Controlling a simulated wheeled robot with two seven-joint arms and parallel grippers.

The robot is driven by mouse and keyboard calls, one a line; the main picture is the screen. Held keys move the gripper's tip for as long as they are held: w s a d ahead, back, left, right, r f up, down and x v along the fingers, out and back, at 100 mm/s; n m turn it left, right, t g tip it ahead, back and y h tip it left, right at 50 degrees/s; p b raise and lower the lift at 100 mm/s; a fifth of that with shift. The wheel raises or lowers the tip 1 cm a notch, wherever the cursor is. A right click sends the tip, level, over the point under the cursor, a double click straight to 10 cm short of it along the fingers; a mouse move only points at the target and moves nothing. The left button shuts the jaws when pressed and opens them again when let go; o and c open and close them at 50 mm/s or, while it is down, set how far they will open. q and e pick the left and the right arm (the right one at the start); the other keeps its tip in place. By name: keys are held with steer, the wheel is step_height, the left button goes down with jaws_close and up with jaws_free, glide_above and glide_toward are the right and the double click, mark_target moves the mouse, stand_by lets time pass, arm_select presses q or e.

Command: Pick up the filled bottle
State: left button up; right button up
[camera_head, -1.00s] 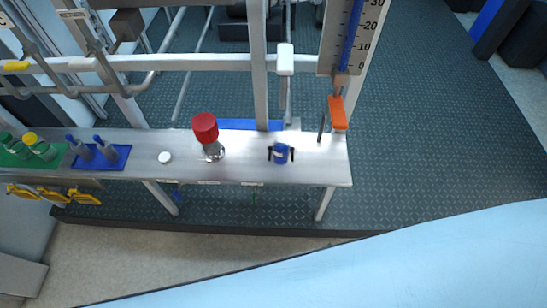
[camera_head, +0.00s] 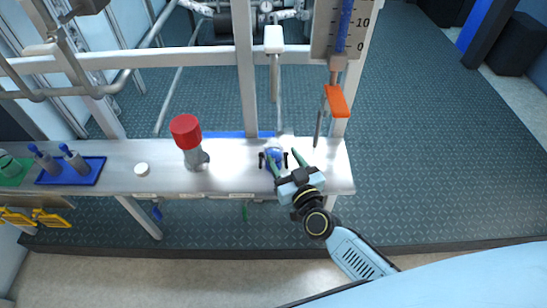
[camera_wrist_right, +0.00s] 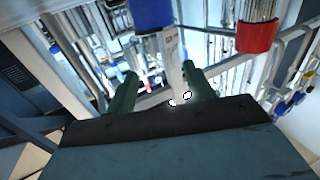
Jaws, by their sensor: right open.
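A small blue-topped object (camera_head: 275,154) with dark pieces at its sides stands near the right end of the metal bench. It looks like the bottle, but I cannot see whether it is filled. My right gripper (camera_head: 281,155) has its two green fingers spread apart and empty, reaching in from the front right. In the head view the blue top shows between the fingers, closer to the left one. The wrist view shows the open fingers (camera_wrist_right: 160,75) and a blue part (camera_wrist_right: 152,14) ahead at the top edge. Contact cannot be told. My left gripper is out of view.
A red-topped grey cylinder (camera_head: 186,132) stands left of the bottle. An orange handle (camera_head: 337,101) hangs at right. Pipes and posts rise behind the narrow bench (camera_head: 228,183).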

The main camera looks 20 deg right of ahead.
mark_target(276, 148)
steer(key=shift+w, duration=0.65)
steer(key=w, duration=0.2)
steer(key=w+a+b, duration=0.1)
steer(key=w, duration=0.1)
steer(key=shift+w, duration=0.15)
steer(key=shift+w+r+b, duration=0.1)
steer(key=shift+w+b, duration=0.2)
steer(key=shift+w, duration=0.05)
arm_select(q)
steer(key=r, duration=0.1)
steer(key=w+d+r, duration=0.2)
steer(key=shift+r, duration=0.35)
arm_select(e)
jaws_close()
